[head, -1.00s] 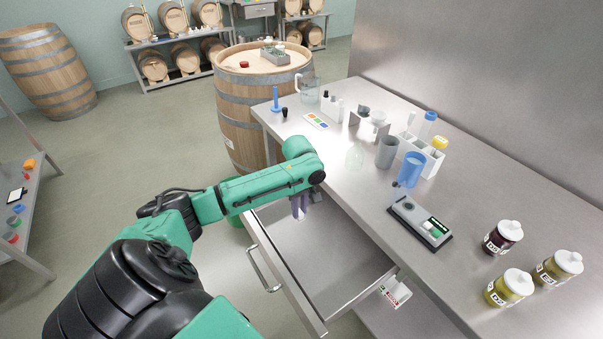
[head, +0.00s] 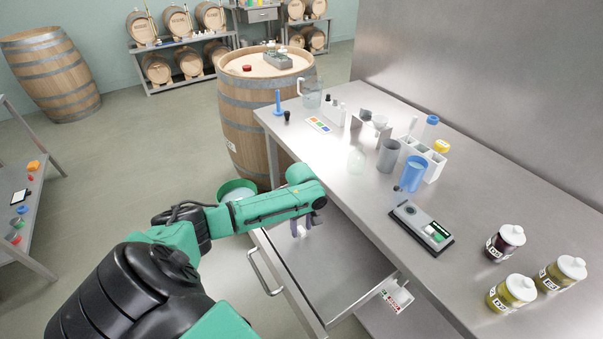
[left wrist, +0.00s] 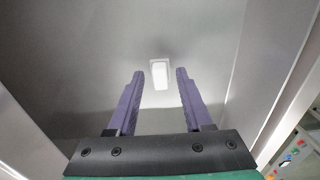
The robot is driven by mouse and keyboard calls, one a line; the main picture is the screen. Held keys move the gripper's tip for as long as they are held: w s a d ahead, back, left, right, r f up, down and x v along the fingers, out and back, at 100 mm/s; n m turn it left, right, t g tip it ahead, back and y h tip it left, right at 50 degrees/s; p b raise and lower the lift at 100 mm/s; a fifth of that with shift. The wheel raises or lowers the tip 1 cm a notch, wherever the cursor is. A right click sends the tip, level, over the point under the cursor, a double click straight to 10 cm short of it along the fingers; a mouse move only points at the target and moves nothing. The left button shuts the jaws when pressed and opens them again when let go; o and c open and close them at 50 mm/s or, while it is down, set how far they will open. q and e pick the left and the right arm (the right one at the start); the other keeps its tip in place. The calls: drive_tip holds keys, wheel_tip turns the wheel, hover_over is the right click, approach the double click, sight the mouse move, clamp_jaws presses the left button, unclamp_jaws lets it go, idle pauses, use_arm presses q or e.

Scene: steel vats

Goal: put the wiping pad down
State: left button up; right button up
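A small white block, apparently the wiping pad (left wrist: 160,76), lies on the floor of the open steel drawer (head: 335,265). In the head view a bit of the pad (head: 302,232) shows beside the purple fingers. My left gripper (left wrist: 159,100) is open, its two fingers apart with a clear gap. The pad appears beyond the fingertips, between them in the picture, with no finger touching it. In the head view my left gripper (head: 305,226) points down into the far part of the drawer. My right gripper is not in view.
The steel counter (head: 345,185) beside the drawer holds a scale (head: 421,227), a blue cup (head: 412,173), a grey cup (head: 389,155) and several labelled jars. A green bucket (head: 236,188) stands on the floor behind my left arm. The near part of the drawer is clear.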

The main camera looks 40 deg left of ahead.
sight(301, 229)
use_arm(q)
wheel_tip(301, 229, up, 12)
drive_tip(key=shift+r, duration=0.2)
idle(0.5)
